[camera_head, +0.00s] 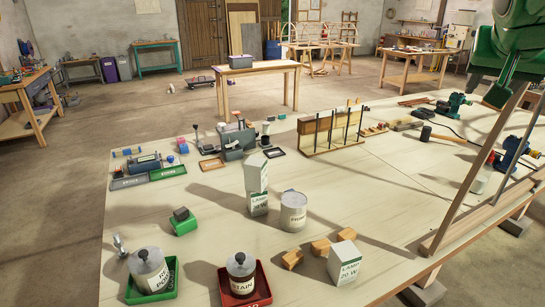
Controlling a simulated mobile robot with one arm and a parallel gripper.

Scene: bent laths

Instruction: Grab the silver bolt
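A small silver metal piece (120,245), which looks like the bolt, is at the left front edge of the pale workbench (200,225), just behind the green tray (165,293) that holds a grey lidded can. It is too small to make out its exact shape. My gripper (497,94) is green and shows at the top right, above the far right part of the bench, well away from the silver piece. Its fingers are partly out of frame and seen edge-on, so I cannot tell whether they are open.
A red tray (257,296) with a stain can, lamp boxes (256,185), a primer tin (293,212) and wooden blocks (292,259) stand on the bench. A wooden frame (465,215) rises at the right. Clear bench surface lies around the small green tray (186,228).

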